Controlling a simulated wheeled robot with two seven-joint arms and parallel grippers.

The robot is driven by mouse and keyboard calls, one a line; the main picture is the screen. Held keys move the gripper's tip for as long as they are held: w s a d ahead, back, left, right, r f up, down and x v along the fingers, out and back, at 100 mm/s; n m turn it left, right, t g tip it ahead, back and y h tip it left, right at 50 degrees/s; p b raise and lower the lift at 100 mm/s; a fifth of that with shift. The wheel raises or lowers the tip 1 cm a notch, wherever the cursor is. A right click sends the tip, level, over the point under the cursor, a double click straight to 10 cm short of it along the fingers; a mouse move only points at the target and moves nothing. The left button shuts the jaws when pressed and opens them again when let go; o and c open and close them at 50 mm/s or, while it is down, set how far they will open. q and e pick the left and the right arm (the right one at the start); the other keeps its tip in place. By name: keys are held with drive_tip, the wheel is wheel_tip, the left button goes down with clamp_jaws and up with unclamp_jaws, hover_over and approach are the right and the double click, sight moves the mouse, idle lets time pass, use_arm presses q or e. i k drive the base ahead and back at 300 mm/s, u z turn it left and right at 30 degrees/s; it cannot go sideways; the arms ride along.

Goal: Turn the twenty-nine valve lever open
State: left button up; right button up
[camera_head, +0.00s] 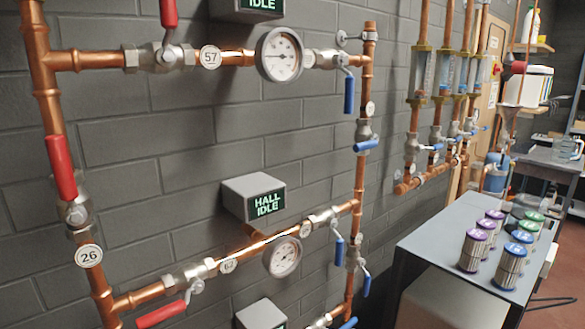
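No tag that I can clearly read as 29 is in view. The readable round tags are 57 (210,57) on the upper pipe and 26 (88,256) on the left pipe. The tag (228,265) on the lower pipe is too small to read surely; a red lever (162,314) is on the valve to its left. Another red lever (61,167) lies along the left pipe above tag 26. A red lever (169,12) stands upright at the top, left of tag 57. Blue levers hang at the right, one (349,95) beside the upper gauge. Neither gripper is in view.
A display box (254,197) reading HALL IDLE juts from the grey brick wall. Gauges (280,55) sit on the pipes. A grey table (470,235) with several colored-lid canisters stands at the right, close to the pipes. More pipes and shelves are behind it.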

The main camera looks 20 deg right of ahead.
sight(374, 141)
drive_tip(key=u, duration=0.95)
drive_tip(key=k, duration=0.85)
drive_tip(key=z, duration=1.75)
drive_tip(key=i, duration=0.85)
drive_tip(key=u, duration=0.05)
